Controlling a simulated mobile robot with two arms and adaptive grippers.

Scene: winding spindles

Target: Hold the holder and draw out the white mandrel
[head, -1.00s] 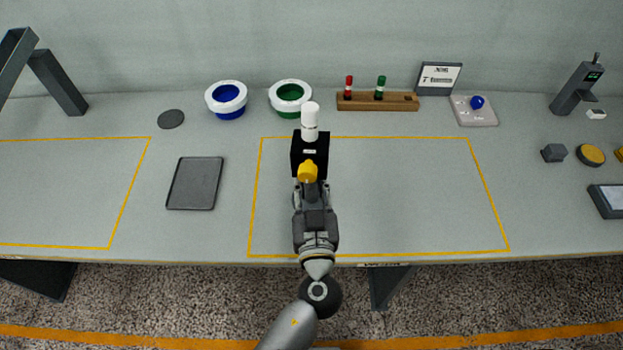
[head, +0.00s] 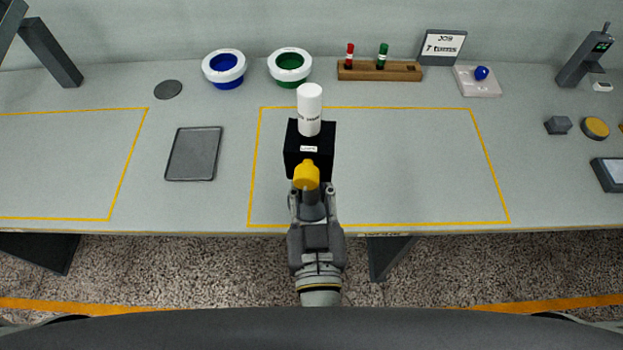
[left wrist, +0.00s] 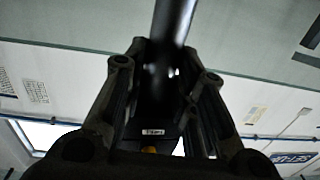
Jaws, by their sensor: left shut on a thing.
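The black holder (head: 294,157) is a block with a small white label and a yellow knob (head: 306,174) on its near side. The white mandrel (head: 310,104) sticks out of its far upper end; its lower part is hidden inside. My left gripper (head: 312,197) comes in from the bottom centre and is shut on the near end of the holder. The holder appears raised above the bench. In the left wrist view, the dark holder (left wrist: 155,118) sits between the fingers, and a dark glossy cylinder extends upward. My right gripper is not in view.
Behind stand blue (head: 224,80) and green (head: 290,80) ringed bowls and a wooden rack (head: 350,73) with red and green spindles. A grey tray (head: 194,155) lies to the left. The outlined area right of the holder is clear.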

